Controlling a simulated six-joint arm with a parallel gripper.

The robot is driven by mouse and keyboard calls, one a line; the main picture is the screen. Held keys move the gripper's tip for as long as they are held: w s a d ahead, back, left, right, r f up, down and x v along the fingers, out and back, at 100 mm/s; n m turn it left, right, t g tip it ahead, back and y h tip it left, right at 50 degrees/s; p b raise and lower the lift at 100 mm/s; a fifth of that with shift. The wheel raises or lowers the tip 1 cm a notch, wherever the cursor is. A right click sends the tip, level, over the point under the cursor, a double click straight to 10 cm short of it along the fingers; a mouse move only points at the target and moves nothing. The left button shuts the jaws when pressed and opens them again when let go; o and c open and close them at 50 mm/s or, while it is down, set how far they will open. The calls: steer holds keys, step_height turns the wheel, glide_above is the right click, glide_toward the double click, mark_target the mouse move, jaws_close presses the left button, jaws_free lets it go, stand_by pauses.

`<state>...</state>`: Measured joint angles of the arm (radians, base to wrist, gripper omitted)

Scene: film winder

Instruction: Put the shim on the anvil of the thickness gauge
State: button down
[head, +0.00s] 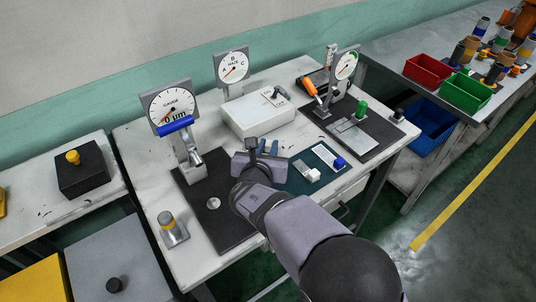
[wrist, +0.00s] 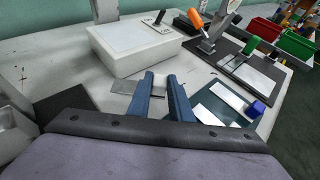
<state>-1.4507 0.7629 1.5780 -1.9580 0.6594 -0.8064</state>
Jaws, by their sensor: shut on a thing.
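The thickness gauge (head: 172,107) stands at the left of the table, its dial reading 0 um. Its anvil area (head: 196,172) is low on the post, over a dark base plate. My gripper (head: 262,148) is to the right of it, low over the table. In the wrist view, my gripper's two blue fingers (wrist: 164,80) are shut on the shim (wrist: 124,88), a thin grey plate. The shim shows left of the fingers and between them; the fingers hide part of it. I cannot tell whether it touches the table.
A white box (head: 258,113) with a lever stands behind my gripper. A dark green mat (head: 298,186) with a white plate and a blue-knobbed piece lies to the right. A second dial stand (head: 345,68) is further right. A metal cylinder (head: 171,230) stands at the front left.

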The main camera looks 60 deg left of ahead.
steer(key=shift+f, duration=1.85)
steer(key=shift+f, duration=0.1)
steer(key=c, duration=1.6)
jaws_free()
steer(key=b+v, duration=0.1)
steer(key=v, duration=1.1)
steer(key=shift+d+b, duration=0.1)
steer(key=shift+b, duration=0.3)
